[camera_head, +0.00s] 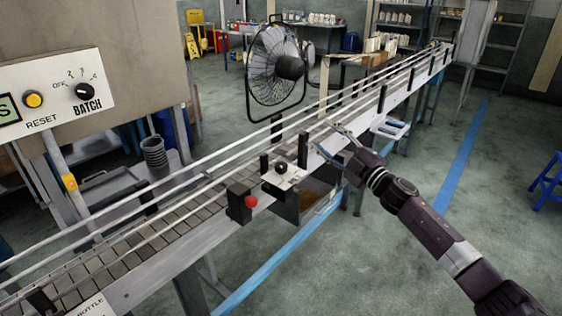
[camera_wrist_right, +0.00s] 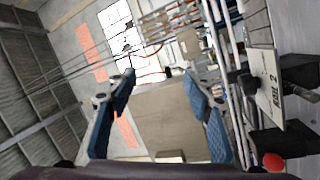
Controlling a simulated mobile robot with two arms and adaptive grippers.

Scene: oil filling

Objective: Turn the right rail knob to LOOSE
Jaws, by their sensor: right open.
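The right rail knob (camera_head: 281,168) is a small round black knob on a pale plate (camera_head: 287,181) at the near side of the conveyor. In the right wrist view, the knob (camera_wrist_right: 245,85) is dark and the plate (camera_wrist_right: 271,92) reads "RAIL 2", turned sideways at the right edge. My right gripper (camera_head: 328,137) is open and empty, beside the conveyor rail, up and right of the knob and apart from it. Its blue-padded fingers (camera_wrist_right: 160,76) are spread, with the knob outside them. The knob's pointer and any LOOSE mark are too small to read. My left gripper is out of view.
A black box with a red button (camera_head: 251,201) sits left of the plate. Parallel guide rails (camera_head: 210,178) run along the conveyor (camera_head: 110,262). A fan (camera_head: 277,68) stands behind it. A panel with a BATCH dial (camera_head: 84,91) is at left. The floor at right is mostly clear.

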